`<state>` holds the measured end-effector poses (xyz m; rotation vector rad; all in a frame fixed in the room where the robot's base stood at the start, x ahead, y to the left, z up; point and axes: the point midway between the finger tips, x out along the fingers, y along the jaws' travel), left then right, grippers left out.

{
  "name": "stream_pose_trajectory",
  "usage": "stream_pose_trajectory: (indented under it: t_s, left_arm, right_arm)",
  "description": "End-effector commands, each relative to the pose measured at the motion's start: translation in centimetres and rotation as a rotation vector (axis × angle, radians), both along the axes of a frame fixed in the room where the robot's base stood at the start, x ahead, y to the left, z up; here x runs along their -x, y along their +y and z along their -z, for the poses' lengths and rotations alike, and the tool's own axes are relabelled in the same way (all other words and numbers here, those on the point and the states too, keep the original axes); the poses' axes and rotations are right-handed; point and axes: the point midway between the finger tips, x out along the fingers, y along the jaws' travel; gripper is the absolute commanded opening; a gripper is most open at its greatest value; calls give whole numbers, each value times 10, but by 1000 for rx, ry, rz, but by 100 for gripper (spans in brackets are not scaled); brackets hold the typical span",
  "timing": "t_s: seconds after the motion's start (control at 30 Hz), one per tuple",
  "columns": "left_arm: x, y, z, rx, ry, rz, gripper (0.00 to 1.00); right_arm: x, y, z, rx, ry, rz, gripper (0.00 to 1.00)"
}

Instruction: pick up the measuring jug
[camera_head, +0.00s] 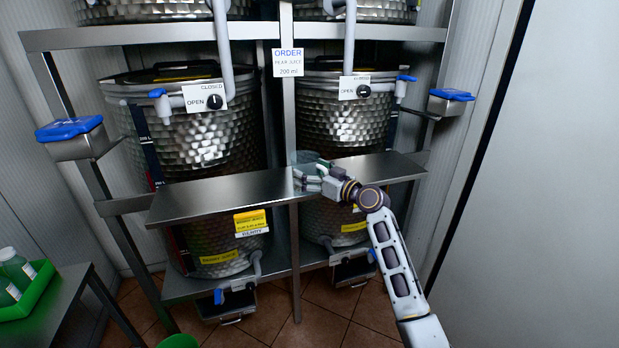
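A small clear vessel, which looks like the measuring jug (304,157), stands on the metal shelf in front of the tanks, near the middle post. My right gripper (309,175) is at the jug, its fingers pointing left just above the shelf. The gripper hides most of the jug's front and lower part. I cannot tell whether the fingers touch it or are shut on it. My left gripper is not in view.
The metal shelf (222,195) is bare to the left. Two dimpled steel tanks (203,132) (335,112) with valves and pipes stand behind it. An order sign (288,62) hangs on the post. A green crate (28,293) with bottles is at lower left.

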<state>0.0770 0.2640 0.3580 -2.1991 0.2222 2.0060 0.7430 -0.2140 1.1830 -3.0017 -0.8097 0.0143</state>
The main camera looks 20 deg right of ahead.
Motion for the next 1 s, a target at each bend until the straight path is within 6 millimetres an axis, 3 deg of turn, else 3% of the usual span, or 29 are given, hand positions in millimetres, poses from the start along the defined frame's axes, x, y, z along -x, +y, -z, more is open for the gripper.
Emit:
stream_pose_trajectory:
  t_s: [0.03, 0.3, 0.67, 1.0]
  left_arm:
    - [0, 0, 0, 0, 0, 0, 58]
    - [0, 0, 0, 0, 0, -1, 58]
    - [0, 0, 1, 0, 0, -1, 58]
    - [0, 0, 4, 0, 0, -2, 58]
  right_arm:
    - [0, 0, 0, 0, 0, 0, 73]
    - [0, 0, 0, 0, 0, 0, 39]
    - [0, 0, -4, 1, -2, 0, 39]
    - [0, 0, -40, 1, -5, -1, 39]
